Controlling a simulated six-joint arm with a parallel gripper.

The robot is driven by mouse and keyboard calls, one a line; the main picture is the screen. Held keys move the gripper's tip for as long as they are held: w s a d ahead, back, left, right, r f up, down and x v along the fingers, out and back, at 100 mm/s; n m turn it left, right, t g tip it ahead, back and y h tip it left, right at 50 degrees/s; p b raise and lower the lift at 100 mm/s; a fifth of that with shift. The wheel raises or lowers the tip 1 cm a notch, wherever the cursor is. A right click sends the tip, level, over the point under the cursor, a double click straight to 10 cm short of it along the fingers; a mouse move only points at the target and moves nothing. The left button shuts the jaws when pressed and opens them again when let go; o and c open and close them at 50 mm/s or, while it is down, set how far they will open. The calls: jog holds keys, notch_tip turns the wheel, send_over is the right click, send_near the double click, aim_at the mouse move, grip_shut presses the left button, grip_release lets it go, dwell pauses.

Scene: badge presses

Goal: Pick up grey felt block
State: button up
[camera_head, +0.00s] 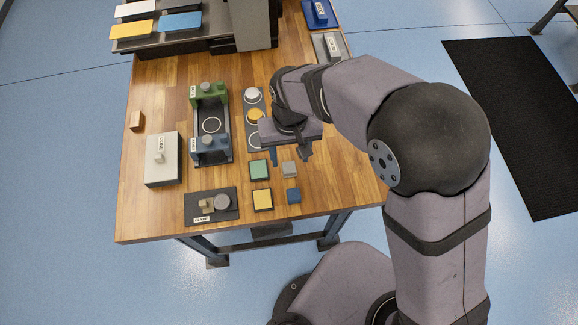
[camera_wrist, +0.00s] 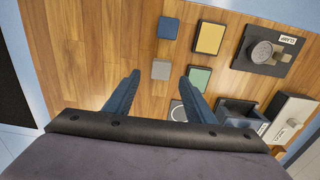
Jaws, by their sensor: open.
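The grey felt block (camera_head: 290,169) is a small light-grey square on the wooden table. In the wrist view the block (camera_wrist: 161,70) lies flat between the lines of my two fingers, just beyond the tips. My gripper (camera_head: 289,155) points down over the table, with its blue fingers apart and nothing between them. In the wrist view my gripper (camera_wrist: 163,76) is open, and the block is clear of both fingers. I cannot tell the exact height of the fingertips above the table.
A blue block (camera_head: 293,195), a green pad (camera_head: 259,169) and a yellow pad (camera_head: 263,199) lie close around the grey block. A clamp plate (camera_head: 228,212), a white box (camera_head: 155,172) and a green-and-blue press (camera_head: 210,147) stand further left. Bare table lies to the right.

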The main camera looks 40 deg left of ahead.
aim_at(289, 167)
jog(key=shift+s+f+p, duration=0.1)
jog(key=shift+f+p, duration=1.3)
jog(key=shift+f, duration=1.2)
jog(key=c, duration=1.1)
